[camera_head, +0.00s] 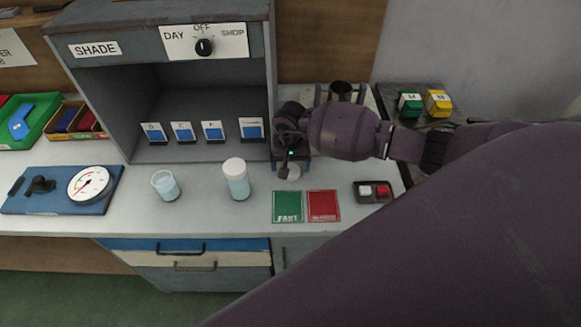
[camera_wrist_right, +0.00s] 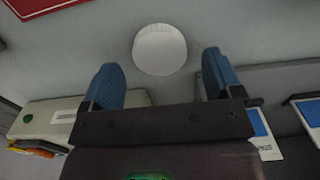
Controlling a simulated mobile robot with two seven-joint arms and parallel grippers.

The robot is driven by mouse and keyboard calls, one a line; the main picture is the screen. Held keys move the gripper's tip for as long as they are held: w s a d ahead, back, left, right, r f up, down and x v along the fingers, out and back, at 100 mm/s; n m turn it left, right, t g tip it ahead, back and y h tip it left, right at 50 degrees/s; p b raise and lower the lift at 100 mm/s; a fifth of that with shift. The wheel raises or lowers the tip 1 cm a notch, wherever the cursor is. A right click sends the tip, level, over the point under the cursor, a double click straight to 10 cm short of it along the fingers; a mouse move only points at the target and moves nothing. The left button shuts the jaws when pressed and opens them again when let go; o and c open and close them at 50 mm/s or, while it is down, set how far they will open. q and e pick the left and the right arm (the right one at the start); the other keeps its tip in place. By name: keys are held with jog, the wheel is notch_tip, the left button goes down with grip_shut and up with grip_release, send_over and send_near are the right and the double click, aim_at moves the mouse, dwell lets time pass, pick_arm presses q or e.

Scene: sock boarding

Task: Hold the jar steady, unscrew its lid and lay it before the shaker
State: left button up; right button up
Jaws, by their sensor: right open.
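A clear jar (camera_head: 237,184) with pale blue contents stands upright on the grey bench; its top is white, and I cannot tell whether that is a lid. A white round lid (camera_head: 293,173) lies on the bench to its right. My right gripper (camera_head: 288,170) is open and above the bench at this lid. In the right wrist view the ribbed lid (camera_wrist_right: 160,50) is just beyond and between the spread blue fingertips (camera_wrist_right: 160,75), not gripped. Behind the gripper, a metal cylinder (camera_head: 341,91) shows on a partly hidden device, perhaps the shaker. My left gripper is not in view.
An open beaker (camera_head: 166,187) stands left of the jar, with a dial gauge (camera_head: 91,185) farther left. Green (camera_head: 287,206) and red (camera_head: 324,205) cards lie in front of the lid. A small button box (camera_head: 373,191) is at the right. A grey shade cabinet (camera_head: 100,100) stands behind.

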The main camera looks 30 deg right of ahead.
notch_tip(320, 180, up, 10)
dwell(0.4)
jog(key=shift+f, duration=0.15)
